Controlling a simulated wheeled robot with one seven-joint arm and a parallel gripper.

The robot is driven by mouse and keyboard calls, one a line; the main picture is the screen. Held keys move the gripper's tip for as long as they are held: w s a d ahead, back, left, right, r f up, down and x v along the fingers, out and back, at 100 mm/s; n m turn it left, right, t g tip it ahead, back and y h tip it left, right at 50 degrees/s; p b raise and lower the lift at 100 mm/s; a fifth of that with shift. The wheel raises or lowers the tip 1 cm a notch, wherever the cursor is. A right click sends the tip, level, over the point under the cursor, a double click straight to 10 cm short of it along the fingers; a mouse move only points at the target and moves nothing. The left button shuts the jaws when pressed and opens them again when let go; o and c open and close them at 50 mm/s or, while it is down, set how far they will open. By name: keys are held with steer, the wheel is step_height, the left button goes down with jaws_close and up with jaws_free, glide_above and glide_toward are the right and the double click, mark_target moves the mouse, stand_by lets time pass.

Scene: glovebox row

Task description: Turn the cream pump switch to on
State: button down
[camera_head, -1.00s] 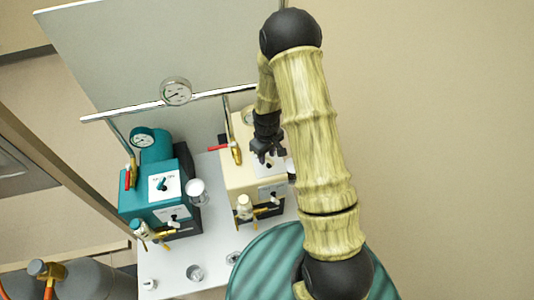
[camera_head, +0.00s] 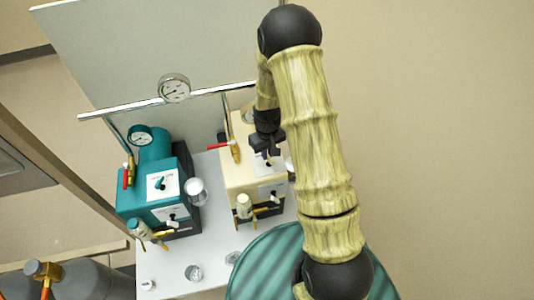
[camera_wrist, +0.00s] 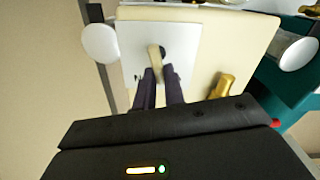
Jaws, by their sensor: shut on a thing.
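The cream pump (camera_head: 238,182) stands on the white bench, with a white switch plate on its top face. In the wrist view, the plate (camera_wrist: 190,58) carries a small tan switch lever (camera_wrist: 154,52) beside a dark round spot. My gripper (camera_wrist: 159,78) is over the plate, its two dark fingers shut on the near end of the lever. In the head view, my gripper (camera_head: 268,145) is above the cream pump and hides most of the switch. Dark lettering by the left finger is partly covered, so the switch's setting cannot be read.
A teal pump (camera_head: 150,205) with its own switch stands to the left. A red-handled valve (camera_head: 236,150) and a brass fitting (camera_wrist: 223,85) are close to my gripper. Gas cylinders (camera_head: 85,280) stand at lower left.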

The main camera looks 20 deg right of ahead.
steer(key=shift+w+d+m+b, duration=0.15)
steer(key=shift+m+b, duration=0.3)
steer(key=shift+m, duration=1.05)
steer(key=c, duration=1.5)
jaws_free()
steer(key=shift+r, duration=0.15)
step_height(320, 180, up, 17)
steer(key=b, duration=0.3)
steer(key=shift+r, duration=0.1)
